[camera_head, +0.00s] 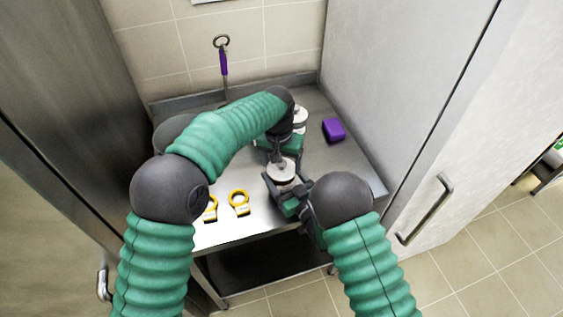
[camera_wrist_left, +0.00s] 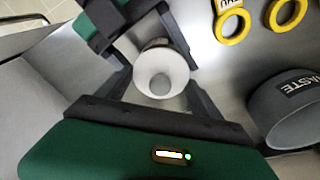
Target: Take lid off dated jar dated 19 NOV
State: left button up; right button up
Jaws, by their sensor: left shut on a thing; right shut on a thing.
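A small jar (camera_head: 283,179) with a round pale lid (camera_head: 282,166) stands at the middle of the steel table. In the left wrist view the white lid (camera_wrist_left: 155,90) has a grey knob on top and lies between my left fingers. My left gripper (camera_head: 278,158) reaches down from above and is shut on the lid. My right gripper (camera_head: 286,186) comes in low from the front right and is shut on the jar's body. It also shows in the left wrist view (camera_wrist_left: 125,45). The jar's date label is not readable.
Another white-lidded jar (camera_head: 300,115) stands behind, partly hidden by my left arm. Yellow ring tags (camera_head: 239,197) lie at the front left. A grey bowl marked WASTE (camera_wrist_left: 285,125) is beside my left gripper. A purple block (camera_head: 333,130) sits back right.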

pick_arm(q)
jog(key=shift+r, duration=0.15)
jog(key=shift+r, duration=1)
jog(key=shift+r, duration=2)
pick_arm(e)
jog(key=o, duration=2.2)
jog(key=shift+c, duration=0.2)
